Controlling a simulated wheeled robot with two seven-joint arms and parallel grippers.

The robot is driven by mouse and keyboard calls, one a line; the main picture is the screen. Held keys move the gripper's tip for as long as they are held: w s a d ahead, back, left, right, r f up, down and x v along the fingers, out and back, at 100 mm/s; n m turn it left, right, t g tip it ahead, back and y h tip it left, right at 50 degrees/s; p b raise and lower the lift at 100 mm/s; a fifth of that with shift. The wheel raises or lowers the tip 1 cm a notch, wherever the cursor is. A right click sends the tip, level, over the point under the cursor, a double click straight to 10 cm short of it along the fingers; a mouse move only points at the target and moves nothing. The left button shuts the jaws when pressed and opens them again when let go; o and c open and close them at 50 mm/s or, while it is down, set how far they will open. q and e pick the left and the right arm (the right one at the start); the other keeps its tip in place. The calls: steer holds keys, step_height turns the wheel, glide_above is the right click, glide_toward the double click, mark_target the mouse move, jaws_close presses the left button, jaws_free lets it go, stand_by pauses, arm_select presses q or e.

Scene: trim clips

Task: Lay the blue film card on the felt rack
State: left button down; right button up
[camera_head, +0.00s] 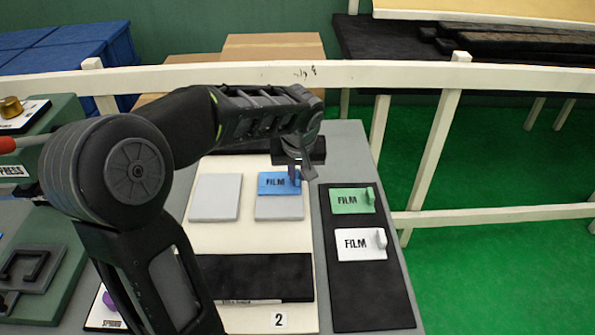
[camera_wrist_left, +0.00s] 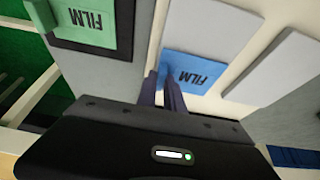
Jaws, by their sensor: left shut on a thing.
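The blue film card (camera_head: 275,184), marked FILM, is over the upper part of a grey pad (camera_head: 279,210) on the cream board. I cannot tell whether it touches the pad. My left gripper (camera_head: 296,174) is shut on the card's right edge, where the tab is mostly hidden. In the left wrist view, the left fingertips (camera_wrist_left: 163,82) meet the edge of the blue card (camera_wrist_left: 190,72). The black felt rack (camera_head: 365,295) lies to the right, holding a green film card (camera_head: 346,201) and a white film card (camera_head: 358,244). My right gripper is not in view.
A bare grey pad (camera_head: 215,198) lies left of the blue card. A black strip (camera_head: 256,277) lies nearer on the cream board. The rack's near part is bare. A white rail (camera_head: 400,77) runs behind the table. A green panel with fixtures (camera_head: 50,235) is at left.

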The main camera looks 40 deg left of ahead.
arm_select(q)
steer(key=shift+f, duration=0.2)
steer(key=c, duration=1.5)
jaws_free()
steer(key=shift+r, duration=0.1)
steer(key=shift+r, duration=0.2)
steer(key=v, duration=1.2)
steer(key=shift+w, duration=0.1)
